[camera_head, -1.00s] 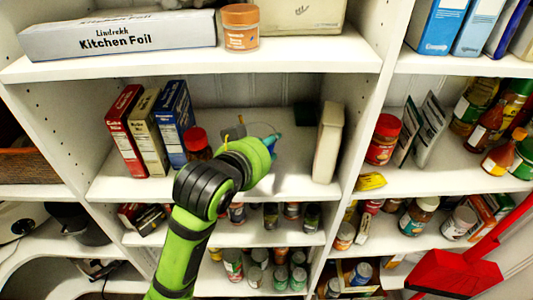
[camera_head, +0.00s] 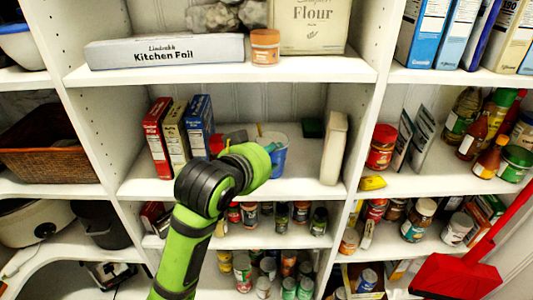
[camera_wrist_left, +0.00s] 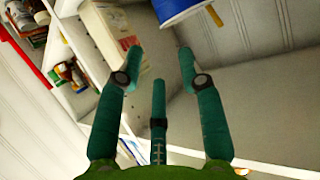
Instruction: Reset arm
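My left gripper (camera_head: 270,148) reaches from the left into the middle shelf bay, at the end of my green and black arm. In the left wrist view its teal fingers (camera_wrist_left: 160,62) are spread, with nothing between them. A blue and white tub (camera_head: 279,158) stands right behind the gripper on the shelf. The tub also shows at the top of the left wrist view (camera_wrist_left: 178,10), beyond the fingers; I cannot tell whether a finger touches it. My right gripper is not in view.
Left of the gripper stand several boxes (camera_head: 173,136) and a red-topped item (camera_head: 217,143), partly hidden. A cream box (camera_head: 334,148) stands on the right. Above are a kitchen foil box (camera_head: 165,50), an orange-brown jar (camera_head: 265,46) and flour (camera_head: 310,25). Jars crowd the shelf below.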

